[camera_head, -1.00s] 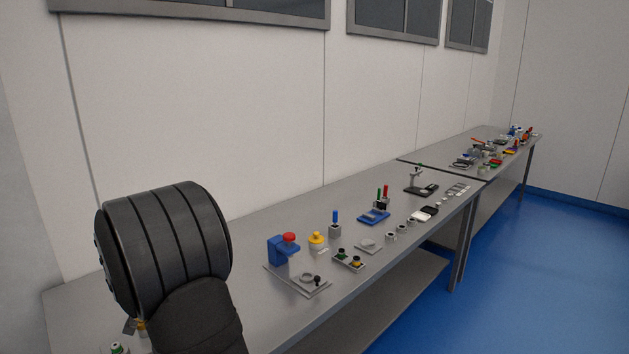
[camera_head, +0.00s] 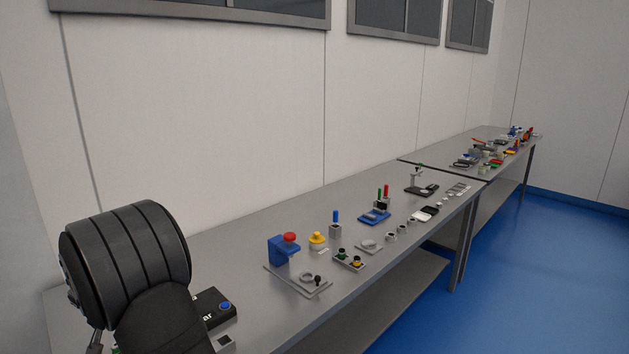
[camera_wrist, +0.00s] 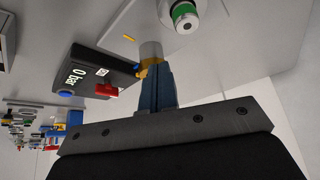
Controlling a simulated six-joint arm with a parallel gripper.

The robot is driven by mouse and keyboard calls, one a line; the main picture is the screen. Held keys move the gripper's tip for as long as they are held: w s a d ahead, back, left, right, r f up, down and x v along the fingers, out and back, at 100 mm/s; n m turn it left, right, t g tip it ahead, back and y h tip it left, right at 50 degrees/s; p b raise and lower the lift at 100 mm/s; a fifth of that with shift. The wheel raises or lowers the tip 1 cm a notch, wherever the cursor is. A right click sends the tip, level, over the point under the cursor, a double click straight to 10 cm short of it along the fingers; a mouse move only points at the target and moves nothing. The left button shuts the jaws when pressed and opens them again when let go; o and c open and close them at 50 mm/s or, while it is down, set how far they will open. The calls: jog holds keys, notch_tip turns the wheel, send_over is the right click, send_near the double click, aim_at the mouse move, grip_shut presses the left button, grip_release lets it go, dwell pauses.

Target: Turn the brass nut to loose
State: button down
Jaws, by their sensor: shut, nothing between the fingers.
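In the wrist view my gripper (camera_wrist: 157,70) is shut and empty; its dark blue-grey fingers point toward the bench fixture. A brass-coloured part, seemingly the brass nut (camera_wrist: 142,71), shows just beside the fingertips, partly hidden by them. A pale metal cylinder (camera_wrist: 151,49) stands directly beyond the tips. A small orange pointer mark (camera_wrist: 130,38) lies on the plate near it. I cannot tell whether the fingers touch the nut. In the head view my arm hides the nut and the gripper's fingertips.
A black gauge box (camera_wrist: 92,73) reading "0 bar", with a red part (camera_wrist: 107,90), stands close left of the fingers. A green-banded knob (camera_wrist: 184,14) is beyond. In the head view a blue bracket with a red knob (camera_head: 290,237) and other fixtures stand further along the bench (camera_head: 240,235).

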jog(key=shift+f, duration=1)
jog(key=shift+w, duration=0.3)
jog(key=shift+d, duration=0.7)
jog(key=shift+w+d, duration=0.3)
jog(key=shift+d, duration=0.25)
jog(key=shift+w+d, duration=0.1)
dwell(0.4)
